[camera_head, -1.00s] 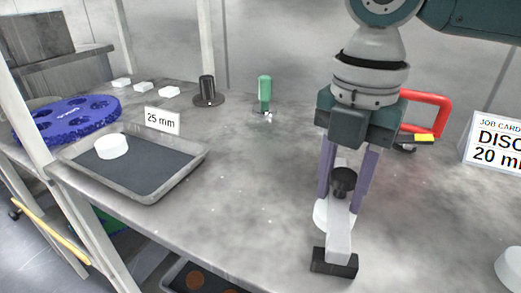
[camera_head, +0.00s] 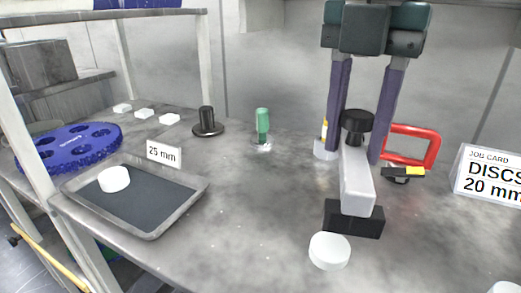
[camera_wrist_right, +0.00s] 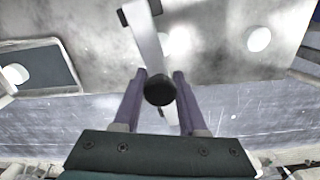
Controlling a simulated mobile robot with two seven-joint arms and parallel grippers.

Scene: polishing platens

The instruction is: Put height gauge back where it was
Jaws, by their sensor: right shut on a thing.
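The height gauge (camera_head: 357,182) is a grey bar with a black foot and a black knob on top. My right gripper (camera_head: 356,158) is shut on it, with its two purple fingers on either side of the knob. The gauge seems to be raised over the bench, but the gap under its foot is hard to judge. In the right wrist view the gauge (camera_wrist_right: 148,45) runs up from between the fingers (camera_wrist_right: 159,92). A white disc (camera_head: 329,251) lies on the bench in front of the gauge. My left gripper is not in view.
A grey tray (camera_head: 146,232) with a white disc and a "25 mm" card stands at left, beside a blue holed platen (camera_head: 65,147).

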